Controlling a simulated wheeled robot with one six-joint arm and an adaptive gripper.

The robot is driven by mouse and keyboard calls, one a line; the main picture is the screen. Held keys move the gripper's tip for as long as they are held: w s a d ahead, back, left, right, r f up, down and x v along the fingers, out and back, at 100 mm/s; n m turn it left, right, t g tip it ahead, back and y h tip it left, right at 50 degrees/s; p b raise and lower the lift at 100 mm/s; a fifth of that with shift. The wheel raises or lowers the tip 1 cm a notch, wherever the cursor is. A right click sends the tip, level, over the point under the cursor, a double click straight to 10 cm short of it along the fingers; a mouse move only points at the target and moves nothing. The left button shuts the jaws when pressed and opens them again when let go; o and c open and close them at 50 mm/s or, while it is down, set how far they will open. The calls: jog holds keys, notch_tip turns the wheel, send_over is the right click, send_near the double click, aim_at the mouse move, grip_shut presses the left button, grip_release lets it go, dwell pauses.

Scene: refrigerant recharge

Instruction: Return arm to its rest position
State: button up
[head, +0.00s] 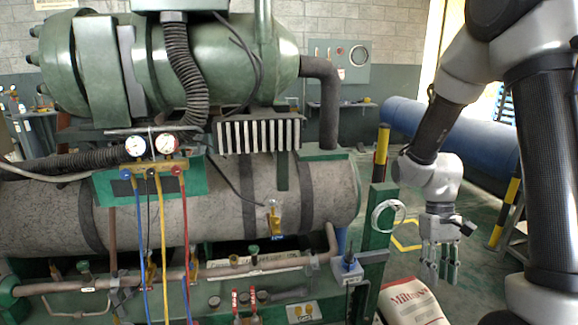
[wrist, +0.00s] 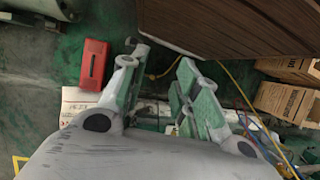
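My gripper (head: 440,274) hangs at the right of the head view with its fingers pointing down. It is to the right of the green machine (head: 180,220) and apart from it. My arm is folded at the upper right of the head view. The gauge manifold (head: 153,170) with two round dials hangs on the front of the machine. Blue (head: 140,240), yellow (head: 163,240) and red (head: 184,240) hoses run down from it.
A green post (head: 378,235) with a metal ring stands left of my gripper. A white printed bag (head: 410,302) is below it. A blue tank (head: 450,135) and yellow-black posts (head: 504,210) are behind. The wrist view shows a red case (wrist: 94,65), cartons (wrist: 287,100) and a brown slatted surface (wrist: 230,25).

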jog(key=s+r+t, duration=0.4)
jog(key=s+r, duration=0.1)
jog(key=r, duration=0.6)
jog(key=s+d+r+m+t, duration=0.1)
jog(key=s+r+t, duration=0.3)
jog(key=r, duration=0.7)
jog(key=shift+s+r+t, duration=0.4)
jog(key=shift+s, duration=0.5)
